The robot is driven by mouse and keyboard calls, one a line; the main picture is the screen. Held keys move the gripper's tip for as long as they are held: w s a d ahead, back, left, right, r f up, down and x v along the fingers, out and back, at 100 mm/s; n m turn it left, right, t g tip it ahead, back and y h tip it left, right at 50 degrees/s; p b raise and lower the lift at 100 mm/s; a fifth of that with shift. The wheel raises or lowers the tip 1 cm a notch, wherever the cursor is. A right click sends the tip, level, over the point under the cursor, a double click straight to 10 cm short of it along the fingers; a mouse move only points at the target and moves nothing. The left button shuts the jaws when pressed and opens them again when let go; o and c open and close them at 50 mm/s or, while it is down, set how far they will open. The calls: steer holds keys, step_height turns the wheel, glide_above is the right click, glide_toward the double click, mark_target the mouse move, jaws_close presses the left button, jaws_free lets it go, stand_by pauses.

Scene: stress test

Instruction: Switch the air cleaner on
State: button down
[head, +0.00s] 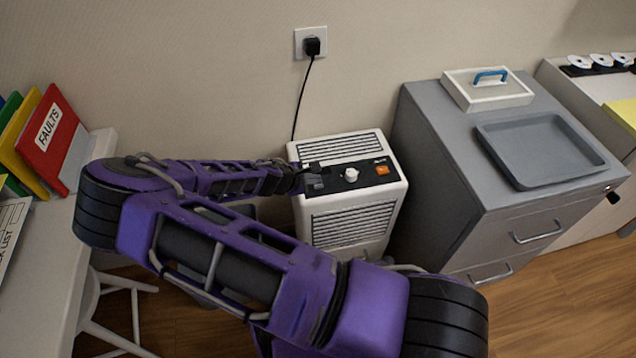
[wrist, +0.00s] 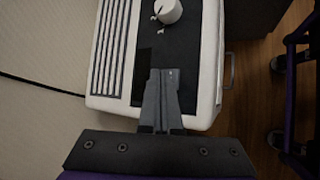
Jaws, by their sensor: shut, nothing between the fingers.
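The air cleaner (head: 345,225) is a white box with grilles on top and front, standing on the floor against the wall. Its black top panel carries a white knob (head: 351,174) and an orange switch (head: 382,170) at the right end. My gripper (head: 317,180) is over the left end of this panel, left of the knob. In the wrist view my gripper (wrist: 162,72) is shut and empty over the black panel (wrist: 190,50), with the knob (wrist: 167,10) ahead of the fingertips. The orange switch is outside the wrist view. I cannot tell whether the fingertips touch the panel.
A black plug (head: 312,46) sits in the wall socket, its cord running down behind the cleaner. A white desk (head: 40,260) with coloured folders is left.

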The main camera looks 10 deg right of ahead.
mark_target(314, 186)
stand_by(0.3)
steer(key=shift+r+p, duration=0.45)
steer(key=shift+r, duration=0.05)
step_height(314, 186, up, 6)
steer(key=p, duration=0.4)
steer(key=shift+p, duration=0.3)
